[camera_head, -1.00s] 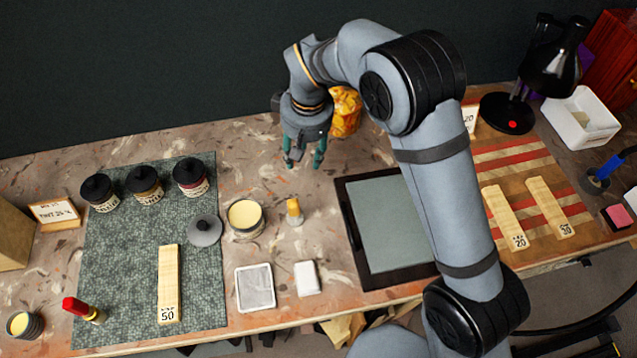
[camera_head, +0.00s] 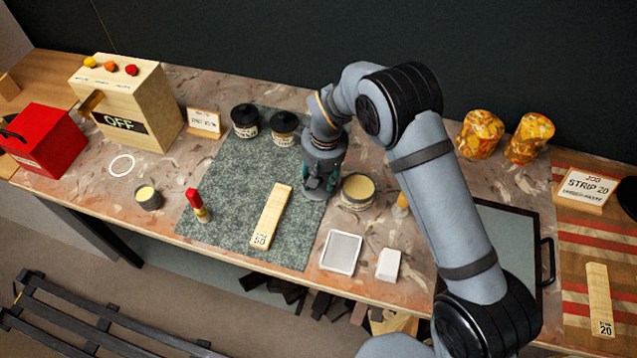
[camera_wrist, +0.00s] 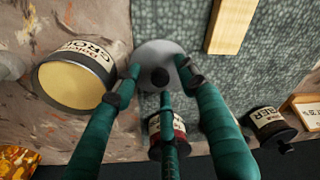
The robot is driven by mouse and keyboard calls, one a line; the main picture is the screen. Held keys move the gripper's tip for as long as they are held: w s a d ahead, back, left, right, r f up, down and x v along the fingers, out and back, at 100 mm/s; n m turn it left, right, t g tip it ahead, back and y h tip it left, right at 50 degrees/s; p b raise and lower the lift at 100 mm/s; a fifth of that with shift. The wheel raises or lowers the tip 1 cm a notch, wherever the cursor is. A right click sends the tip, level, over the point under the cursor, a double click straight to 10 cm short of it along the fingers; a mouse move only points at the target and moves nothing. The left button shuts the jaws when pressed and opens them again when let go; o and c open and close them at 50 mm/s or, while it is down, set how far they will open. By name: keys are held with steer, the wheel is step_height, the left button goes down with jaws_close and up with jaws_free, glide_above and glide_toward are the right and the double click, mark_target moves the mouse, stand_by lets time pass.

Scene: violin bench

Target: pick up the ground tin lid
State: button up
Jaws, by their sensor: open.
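The ground tin lid (camera_wrist: 158,53) is a flat grey disc with a dark knob, seen in the wrist view on the green mat (camera_head: 235,190). The open ground tin (camera_head: 357,190) with pale yellow contents stands beside it; its label shows in the wrist view (camera_wrist: 75,78). My gripper (camera_wrist: 160,72) is open over the lid, its green fingers spread around the knob. I cannot tell whether they touch the lid. In the head view my gripper (camera_head: 320,190) hides the lid.
Black-lidded jars (camera_head: 284,128) stand at the back of the mat, one close to my fingers in the wrist view (camera_wrist: 168,132). A wooden strip marked 50 (camera_head: 271,216) lies left of my gripper. A white-framed pad (camera_head: 341,252) and a white block (camera_head: 388,265) lie in front.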

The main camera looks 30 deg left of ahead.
steer(key=c, duration=1.1)
steer(key=shift+o, duration=0.2)
